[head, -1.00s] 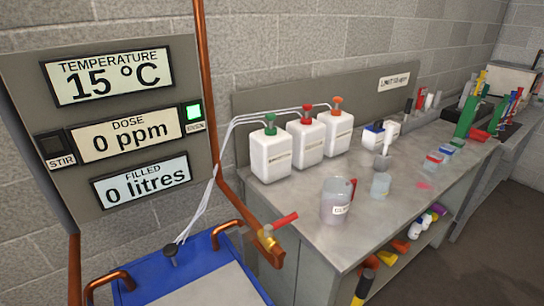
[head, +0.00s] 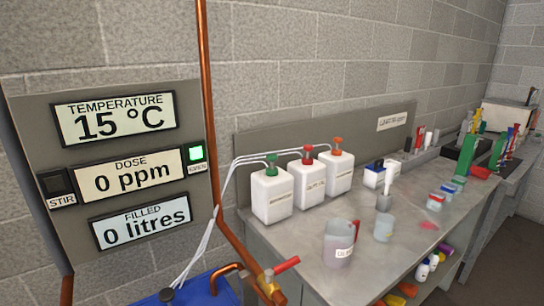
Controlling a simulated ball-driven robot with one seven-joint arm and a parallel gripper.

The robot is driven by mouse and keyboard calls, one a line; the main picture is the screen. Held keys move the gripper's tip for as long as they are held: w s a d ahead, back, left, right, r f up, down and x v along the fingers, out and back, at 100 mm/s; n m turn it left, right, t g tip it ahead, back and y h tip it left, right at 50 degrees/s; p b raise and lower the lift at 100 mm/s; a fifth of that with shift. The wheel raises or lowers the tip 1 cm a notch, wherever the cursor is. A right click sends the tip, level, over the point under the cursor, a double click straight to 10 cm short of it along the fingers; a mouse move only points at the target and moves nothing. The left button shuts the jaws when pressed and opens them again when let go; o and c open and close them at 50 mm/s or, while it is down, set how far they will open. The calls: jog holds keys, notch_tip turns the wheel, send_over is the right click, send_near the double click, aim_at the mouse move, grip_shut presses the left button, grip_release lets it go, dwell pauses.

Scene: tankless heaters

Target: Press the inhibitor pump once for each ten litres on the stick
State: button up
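Three white pump bottles stand in a row at the back left of the bench in the head view: one with a green pump top (head: 272,193), one with a red top (head: 308,177), one with an orange top (head: 338,165). Their labels are too small to read, so I cannot tell which is the inhibitor. Thin clear tubes run from the tops down to the blue tank (head: 215,289). The panel (head: 126,175) reads 15 °C, dose 0 ppm and filled 0 litres, with a green light lit. No stick that I can identify shows. My gripper is not in view.
The grey bench (head: 300,245) carries a jug (head: 341,243), beakers, small tubs and a blue-and-white box (head: 374,175). A copper pipe and a red-handled valve (head: 285,266) stand by the tank.

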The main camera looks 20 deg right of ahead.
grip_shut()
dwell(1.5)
